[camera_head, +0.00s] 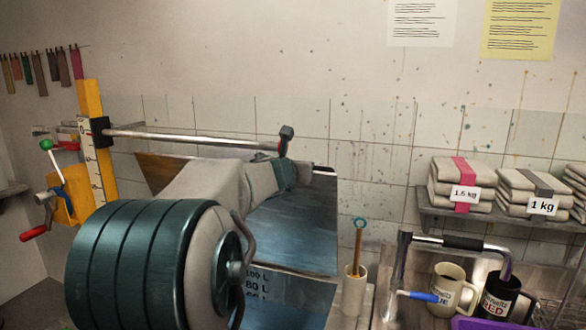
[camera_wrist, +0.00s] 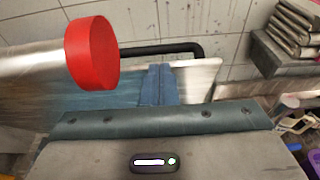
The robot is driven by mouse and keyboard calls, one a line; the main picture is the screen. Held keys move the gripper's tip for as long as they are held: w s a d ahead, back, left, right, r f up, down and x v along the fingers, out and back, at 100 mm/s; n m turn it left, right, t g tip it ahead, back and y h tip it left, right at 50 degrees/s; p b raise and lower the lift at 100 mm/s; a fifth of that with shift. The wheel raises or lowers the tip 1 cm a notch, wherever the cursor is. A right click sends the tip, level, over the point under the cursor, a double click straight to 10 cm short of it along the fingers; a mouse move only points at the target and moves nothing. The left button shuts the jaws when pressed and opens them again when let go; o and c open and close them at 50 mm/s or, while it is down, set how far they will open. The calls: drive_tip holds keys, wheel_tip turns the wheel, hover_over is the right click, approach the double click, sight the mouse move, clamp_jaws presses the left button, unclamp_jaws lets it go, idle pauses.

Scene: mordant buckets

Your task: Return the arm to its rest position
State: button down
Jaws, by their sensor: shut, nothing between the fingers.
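My gripper (camera_wrist: 159,68) shows in the wrist view with its blue fingers together and nothing between them. In the head view my arm reaches from the ribbed dark teal part in the foreground toward the back. Its far end lies over the blue vat (camera_head: 300,235), below the end of a horizontal metal bar (camera_head: 190,138). The fingertips are too small there to make out. In the wrist view a red round cap (camera_wrist: 92,52) on a pale bar is close to the left of my fingers; I cannot tell whether anything touches.
A yellow post (camera_head: 92,130) with a scale and a red-handled crank (camera_head: 34,233) stand at left. At right are a brush holder (camera_head: 354,290), a metal rail with a blue lever (camera_head: 417,296), two mugs (camera_head: 450,290) and a shelf (camera_head: 470,216) with labelled bundles. The wall is behind.

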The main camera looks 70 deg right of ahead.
drive_tip(key=shift+v, duration=2.15)
drive_tip(key=shift+w, duration=0.1)
drive_tip(key=w+a+f+m+t+y, duration=0.1)
drive_tip(key=w+a+f+m+y, duration=0.1)
drive_tip(key=w+a+f+m, duration=0.45)
drive_tip(key=w+a+f+m+t+y+b, duration=0.1)
drive_tip(key=w+a+f+t+y, duration=0.15)
drive_tip(key=a, duration=0.65)
drive_tip(key=w+a+f+m+t+y, duration=0.1)
drive_tip(key=w+a+f+m+y, duration=0.15)
drive_tip(key=w+a+m, duration=0.4)
drive_tip(key=s+a+f+m+y, duration=0.1)
drive_tip(key=s+a+f+y, duration=0.1)
drive_tip(key=a, duration=0.9)
drive_tip(key=s+a+f+m+g+y, duration=0.1)
drive_tip(key=s+a+f+m+y, duration=0.1)
drive_tip(key=a+f, duration=0.4)
drive_tip(key=s+a+f+m+y+b, duration=0.1)
drive_tip(key=a+f+y, duration=0.3)
drive_tip(key=a, duration=1.2)
drive_tip(key=shift+s+f+y, duration=0.2)
drive_tip(key=shift+s+y, duration=0.1)
drive_tip(key=shift+s, duration=0.4)
